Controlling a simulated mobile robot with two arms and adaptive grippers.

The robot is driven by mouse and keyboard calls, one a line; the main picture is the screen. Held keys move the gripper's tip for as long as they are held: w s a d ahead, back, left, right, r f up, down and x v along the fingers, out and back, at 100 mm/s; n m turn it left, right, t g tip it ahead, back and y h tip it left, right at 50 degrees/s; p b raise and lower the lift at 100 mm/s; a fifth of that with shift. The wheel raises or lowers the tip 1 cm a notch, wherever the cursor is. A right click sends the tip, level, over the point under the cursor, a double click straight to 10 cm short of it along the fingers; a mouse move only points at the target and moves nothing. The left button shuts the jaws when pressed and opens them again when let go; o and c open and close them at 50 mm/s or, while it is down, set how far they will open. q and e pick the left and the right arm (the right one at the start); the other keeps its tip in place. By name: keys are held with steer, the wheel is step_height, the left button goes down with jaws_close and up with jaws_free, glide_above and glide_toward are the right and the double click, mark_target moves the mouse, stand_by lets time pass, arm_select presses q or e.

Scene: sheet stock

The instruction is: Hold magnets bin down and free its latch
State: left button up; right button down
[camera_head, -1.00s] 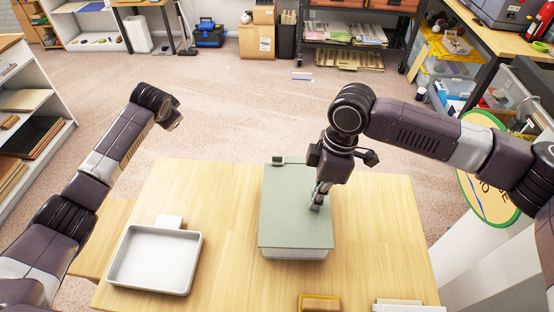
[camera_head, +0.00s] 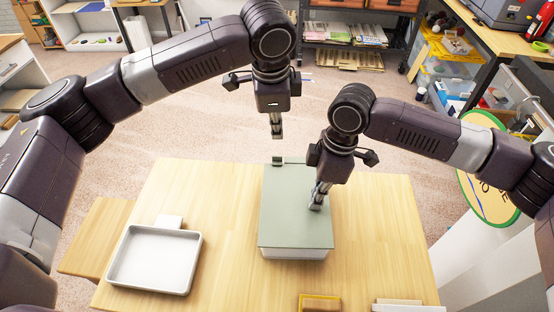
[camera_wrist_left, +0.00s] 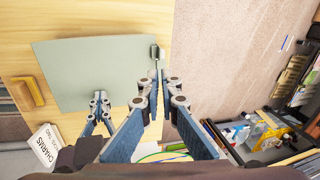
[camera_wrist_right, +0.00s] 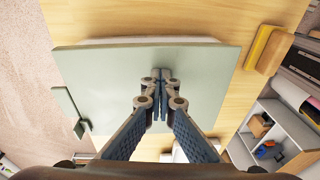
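The magnets bin (camera_head: 296,254) stands on the wooden table, pale-sided under a flat grey-green lid (camera_head: 285,215). A small dark green latch (camera_head: 278,160) sits at the lid's far edge; it also shows in the right wrist view (camera_wrist_right: 68,105) and left wrist view (camera_wrist_left: 154,52). My right gripper (camera_head: 316,207) is shut, its fingertips at the lid's top, right of its middle; contact is hard to confirm. My left gripper (camera_head: 277,136) looks shut and empty, fingers pointing down. In the head view it appears just beyond the latch; its height above it is unclear.
An empty light grey tray (camera_head: 153,262) lies at the left of the table (camera_head: 225,245), with a white card-like piece (camera_head: 169,221) behind it. A yellow-edged block (camera_head: 320,303) and pale boxes (camera_head: 405,306) are at the near edge. Bare tabletop surrounds the bin.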

arm_select(q)
steer(key=s, duration=0.2)
glide_toward(277, 164)
steer(key=shift+m+y, duration=0.3)
steer(key=x, duration=0.7)
steer(key=shift+s+d, duration=0.25)
steer(key=shift+s, duration=0.05)
steer(key=shift+w, duration=0.3)
jaws_close()
stand_by(0.4)
